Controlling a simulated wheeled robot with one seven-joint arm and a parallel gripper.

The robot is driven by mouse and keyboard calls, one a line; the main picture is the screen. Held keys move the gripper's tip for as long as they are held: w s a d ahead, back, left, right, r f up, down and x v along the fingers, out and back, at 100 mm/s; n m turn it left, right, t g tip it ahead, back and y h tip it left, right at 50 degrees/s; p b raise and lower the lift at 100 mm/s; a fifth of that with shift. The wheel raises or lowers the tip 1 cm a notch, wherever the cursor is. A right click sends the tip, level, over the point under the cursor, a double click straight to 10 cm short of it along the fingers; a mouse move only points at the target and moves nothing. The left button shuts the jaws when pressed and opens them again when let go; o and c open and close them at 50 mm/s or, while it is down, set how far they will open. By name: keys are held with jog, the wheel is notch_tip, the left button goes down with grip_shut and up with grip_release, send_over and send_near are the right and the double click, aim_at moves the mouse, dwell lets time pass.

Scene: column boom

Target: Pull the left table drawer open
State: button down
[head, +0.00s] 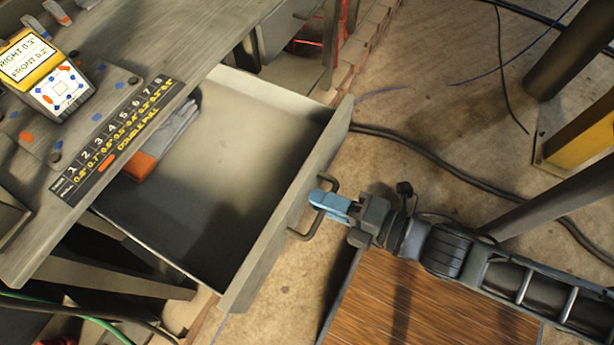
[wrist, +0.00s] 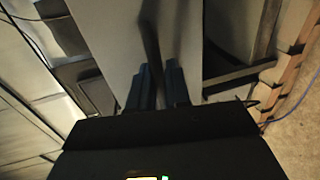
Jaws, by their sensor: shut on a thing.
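The table drawer (head: 230,150) is pulled well out from under the tabletop (head: 150,60). Its inside shows, with a grey and orange glove-like item (head: 165,140) lying along its left side. A dark bar handle (head: 308,232) sits on the drawer's front panel (head: 290,205). My gripper (head: 325,200), with blue fingers, is shut on the handle. In the wrist view the blue fingers (wrist: 158,88) stand either side of the dark handle, in front of the pale drawer front (wrist: 110,30).
A yellow handheld device (head: 45,70) and a black number strip (head: 115,135) are on the tabletop. A black cable (head: 430,160) crosses the floor at the right. A yellow-based post (head: 580,140) stands at the far right. Bare floor (head: 430,90) lies beyond the drawer.

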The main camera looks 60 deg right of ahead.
jog(key=shift+s, duration=0.45)
jog(key=c, duration=1.3)
grip_release()
jog(key=b+v, duration=0.1)
jog(key=v, duration=0.6)
jog(key=shift+s, duration=0.35)
jog(key=shift+r, duration=0.1)
